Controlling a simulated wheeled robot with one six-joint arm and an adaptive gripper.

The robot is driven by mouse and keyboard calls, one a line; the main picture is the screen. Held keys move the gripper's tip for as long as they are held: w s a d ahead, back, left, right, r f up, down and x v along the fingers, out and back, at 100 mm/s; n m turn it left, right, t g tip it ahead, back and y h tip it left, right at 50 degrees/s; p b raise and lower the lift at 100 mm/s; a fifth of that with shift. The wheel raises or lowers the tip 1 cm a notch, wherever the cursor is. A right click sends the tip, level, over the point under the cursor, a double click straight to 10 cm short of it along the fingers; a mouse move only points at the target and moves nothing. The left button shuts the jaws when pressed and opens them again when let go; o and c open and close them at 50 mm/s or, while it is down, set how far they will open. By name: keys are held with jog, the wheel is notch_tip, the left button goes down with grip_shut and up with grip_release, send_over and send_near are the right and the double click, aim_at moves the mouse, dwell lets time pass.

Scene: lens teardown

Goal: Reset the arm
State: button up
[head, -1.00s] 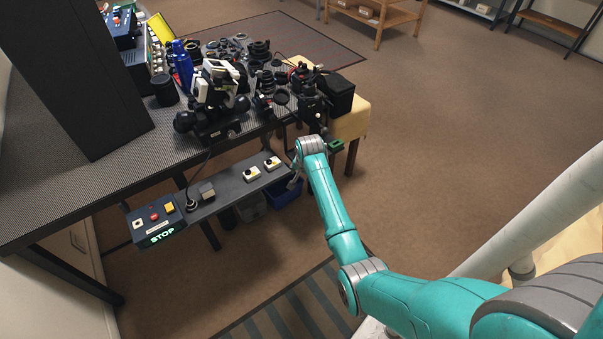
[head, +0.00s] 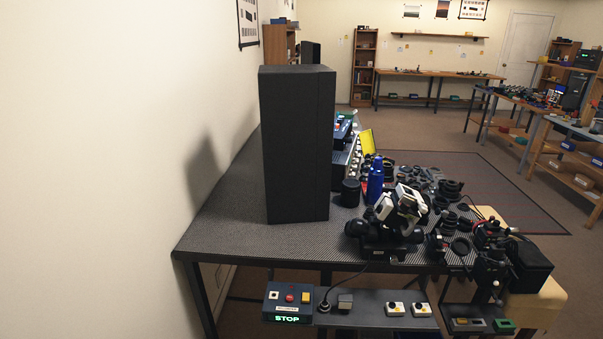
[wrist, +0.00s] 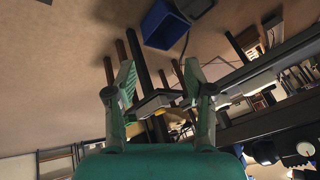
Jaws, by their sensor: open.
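My gripper (wrist: 160,82) shows in the wrist view, its two fingers spread apart with nothing held between them. Beyond the fingers are the brown floor and several table legs and shelf edges. In the head view I cannot make out my arm or gripper. The workbench (head: 225,225) there carries a tall black box (head: 297,150), a black-and-white device (head: 395,220), a blue bottle (head: 375,182) and many dark lens parts (head: 450,188).
A control box (head: 288,300) with a lit STOP display sits on a lower shelf (head: 370,312) at the bench front. A yellow block (head: 540,305) stands at the bench's right end. A blue bin (wrist: 163,25) is on the floor. Open floor lies right of the bench.

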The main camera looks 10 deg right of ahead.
jog(key=s+a+r+n+t, duration=0.2)
jog(key=s+a+n+t, duration=0.3)
jog(key=s+a, duration=1.45)
jog(key=s+a+r+n+t+y, duration=0.1)
jog(key=s+a+r+n+t, duration=0.1)
jog(key=s+r, duration=0.8)
jog(key=s+a+r+n+t+y, duration=0.1)
jog(key=s+a+r+n+t, duration=0.1)
jog(key=s+r+n, duration=0.3)
jog(key=s+a+r, duration=0.1)
jog(key=s+r, duration=0.3)
jog(key=r, duration=0.5)
jog(key=shift+s+a+r+y, duration=0.2)
jog(key=shift+s+r+y, duration=0.15)
jog(key=shift+r+y, duration=0.05)
